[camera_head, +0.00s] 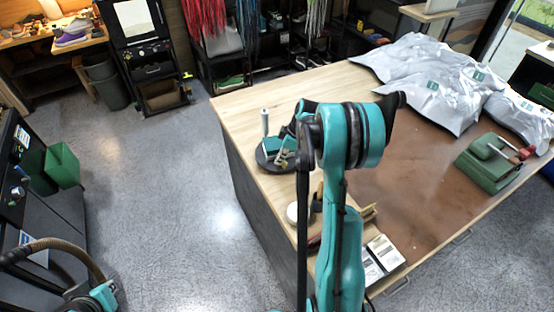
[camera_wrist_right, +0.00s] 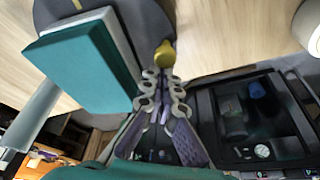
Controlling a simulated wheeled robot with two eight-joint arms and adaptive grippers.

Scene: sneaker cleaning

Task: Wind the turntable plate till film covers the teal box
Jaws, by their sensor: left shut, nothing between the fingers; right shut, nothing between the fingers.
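The dark round turntable plate (camera_head: 266,162) sits at the left edge of the wooden table. The teal box (camera_wrist_right: 82,62) lies on it with its broad teal face bare; a pale grey layer (camera_wrist_right: 122,42) runs along one side. A pale upright cylinder (camera_head: 265,122) stands by the box, and its side shows in the wrist view (camera_wrist_right: 30,122). My right gripper (camera_wrist_right: 161,78) is shut and empty, its tips close against a yellow knob (camera_wrist_right: 165,54) at the plate's rim; contact is unclear. My right arm hides part of the plate in the head view.
A white roll (camera_wrist_right: 312,28) lies near the plate. White cards (camera_head: 383,252) lie at the near table edge. A green sealer-like device (camera_head: 490,165) and silver bags (camera_head: 425,70) occupy the right and back. The brown mat (camera_head: 410,200) is largely clear.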

